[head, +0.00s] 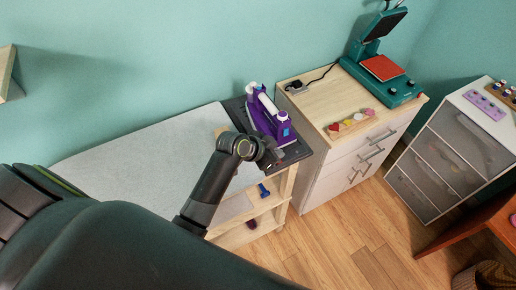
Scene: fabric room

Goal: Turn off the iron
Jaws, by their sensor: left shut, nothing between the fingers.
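The purple and white iron (270,118) stands on a dark rest plate (295,151) at the right end of the ironing board (140,146). My left arm reaches in from the left across the board. My left gripper (273,158) is shut and empty at the near side of the iron, close to its lower body. I cannot tell whether it touches the iron. The arm's wrist hides part of the plate and the iron's near left side. No switch or indicator light on the iron can be made out. My right gripper is not in view.
A wooden-topped drawer cabinet (318,104) stands right of the board, with a green heat press (385,75) and small coloured items on it. A grey drawer unit (445,160) is farther right. Shelves (270,207) sit below the board's end. The wooden floor (350,240) in front is clear.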

